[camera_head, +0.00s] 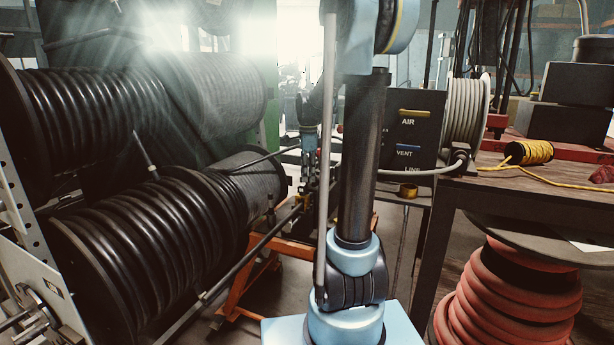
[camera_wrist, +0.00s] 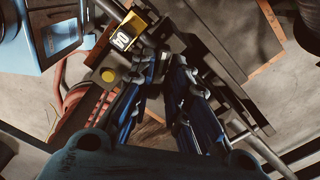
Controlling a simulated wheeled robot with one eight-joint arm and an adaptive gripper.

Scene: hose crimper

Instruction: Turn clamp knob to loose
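My gripper (camera_wrist: 165,66) shows in the wrist view, its two dark-blue fingers apart with a narrow gap between the tips. The tips are over a dark metal part of the crimper; I cannot tell whether they touch it. A round yellow disc (camera_wrist: 108,76) and a yellow label block (camera_wrist: 128,32) sit on this fixture, left of the tips. I cannot make out the clamp knob for certain; it may be hidden by the fingers. In the head view my gripper is small and partly hidden behind my arm, above an orange stand (camera_head: 268,262).
Large black hose reels (camera_head: 150,245) fill the left of the head view. A dark AIR/VENT panel (camera_head: 412,130) and a grey hose reel (camera_head: 466,112) stand on the workbench (camera_head: 540,190) at right. A red hose reel (camera_head: 510,300) is below.

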